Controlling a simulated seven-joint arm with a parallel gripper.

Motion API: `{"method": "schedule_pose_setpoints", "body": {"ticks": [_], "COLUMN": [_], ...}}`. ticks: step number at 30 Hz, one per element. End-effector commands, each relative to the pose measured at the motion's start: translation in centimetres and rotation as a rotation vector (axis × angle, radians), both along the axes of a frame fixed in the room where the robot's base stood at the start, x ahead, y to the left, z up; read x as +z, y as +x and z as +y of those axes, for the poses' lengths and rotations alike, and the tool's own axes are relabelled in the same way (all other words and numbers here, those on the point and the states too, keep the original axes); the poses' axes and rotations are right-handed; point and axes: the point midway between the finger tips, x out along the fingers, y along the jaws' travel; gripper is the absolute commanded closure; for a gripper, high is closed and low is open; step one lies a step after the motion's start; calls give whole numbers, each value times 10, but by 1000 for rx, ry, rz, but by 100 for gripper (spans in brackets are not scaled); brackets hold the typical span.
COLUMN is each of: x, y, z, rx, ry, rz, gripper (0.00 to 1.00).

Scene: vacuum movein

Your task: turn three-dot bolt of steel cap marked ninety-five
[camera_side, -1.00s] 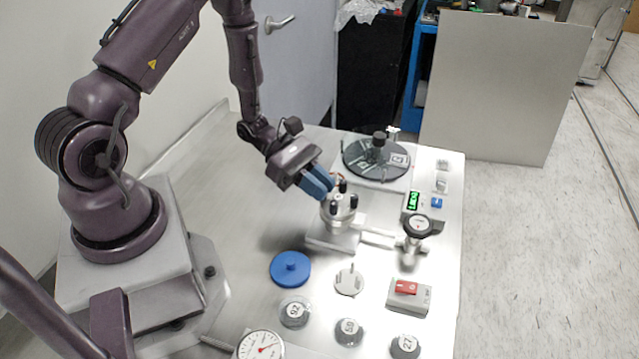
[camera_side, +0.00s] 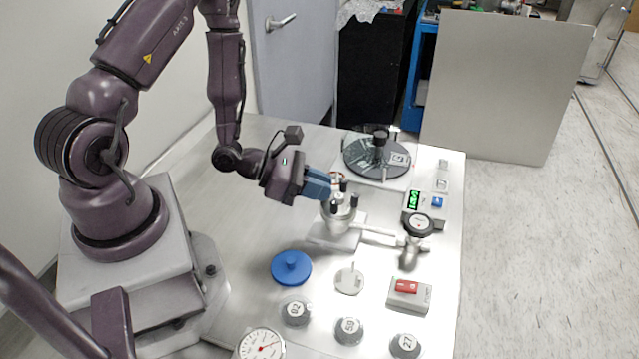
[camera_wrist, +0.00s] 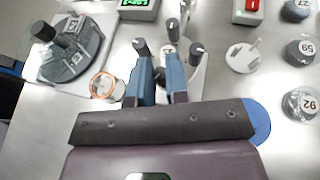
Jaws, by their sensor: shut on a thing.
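A steel cap (camera_side: 338,215) with several upright black bolts sits on a small metal vessel on the table. Its marking and the dots on the bolts are too small to read. In the wrist view, black bolts show at the left (camera_wrist: 140,47), the far side (camera_wrist: 172,26) and the right (camera_wrist: 197,48) of the cap. My gripper (camera_side: 327,187) reaches in level from the left, its blue fingers at the cap's near edge. In the wrist view my gripper (camera_wrist: 162,66) is shut on a bolt, which the fingers mostly hide.
A glass-covered dark disc (camera_side: 376,155) stands behind the cap. A pipe leads right to a round gauge (camera_side: 418,224). A blue knob lid (camera_side: 291,267), a red switch (camera_side: 407,287) and grey caps numbered 92 (camera_side: 296,312), 59 (camera_side: 349,330) and 27 (camera_side: 405,346) stand toward the front.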

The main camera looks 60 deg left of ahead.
Motion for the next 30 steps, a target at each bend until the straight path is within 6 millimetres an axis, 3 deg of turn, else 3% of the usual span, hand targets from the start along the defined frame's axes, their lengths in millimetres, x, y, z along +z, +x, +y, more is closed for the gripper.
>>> {"method": "schedule_pose_setpoints", "body": {"ticks": [12, 30], "x": [0, 0], "y": [-1, 0], "z": [-2, -1], "rx": [223, 265], "ry": [0, 0], "rz": [0, -1], "gripper": [100, 100]}}
